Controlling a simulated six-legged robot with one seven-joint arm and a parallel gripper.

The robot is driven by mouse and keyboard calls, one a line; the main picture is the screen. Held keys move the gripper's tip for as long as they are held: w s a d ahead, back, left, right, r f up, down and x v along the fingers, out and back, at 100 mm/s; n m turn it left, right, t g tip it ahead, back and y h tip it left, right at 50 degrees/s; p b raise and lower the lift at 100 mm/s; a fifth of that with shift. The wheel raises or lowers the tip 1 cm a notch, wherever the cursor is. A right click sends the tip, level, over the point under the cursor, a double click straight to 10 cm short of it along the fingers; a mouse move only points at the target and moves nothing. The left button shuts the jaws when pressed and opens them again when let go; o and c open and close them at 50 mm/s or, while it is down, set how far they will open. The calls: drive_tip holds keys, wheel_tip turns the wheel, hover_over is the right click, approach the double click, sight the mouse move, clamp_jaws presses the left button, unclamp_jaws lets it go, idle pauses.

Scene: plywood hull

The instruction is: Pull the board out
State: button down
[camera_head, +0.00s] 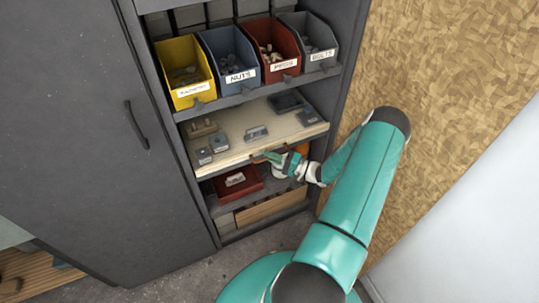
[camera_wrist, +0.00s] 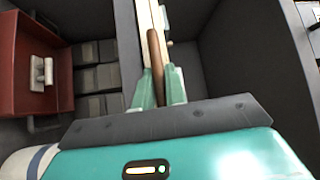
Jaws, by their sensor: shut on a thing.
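The board (camera_head: 235,129) is a pale wooden pull-out shelf in the dark cabinet, below the row of bins. It sticks out a little at its front edge and carries several small grey parts. In the wrist view its pale edge (camera_wrist: 149,22) runs up and away. My gripper (camera_head: 268,157) is at the board's front edge. In the wrist view my gripper (camera_wrist: 159,82) is shut on a brown handle (camera_wrist: 155,55) along that edge.
Yellow, blue, red and grey bins (camera_head: 185,72) stand on the shelf above. A red tray (camera_head: 237,182) sits on the shelf below. A closed grey cabinet door (camera_head: 90,130) is at left, and a chipboard wall (camera_head: 450,70) at right. Some floor (camera_head: 185,268) in front is clear.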

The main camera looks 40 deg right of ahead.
drive_tip(key=s+a, duration=0.3)
drive_tip(key=s, duration=0.9)
drive_tip(key=s+a, duration=0.4)
drive_tip(key=s, duration=0.8)
drive_tip(key=c, duration=1.7)
unclamp_jaws()
drive_tip(key=v, duration=1.3)
drive_tip(key=shift+s+d, duration=0.15)
drive_tip(key=shift+s, duration=0.25)
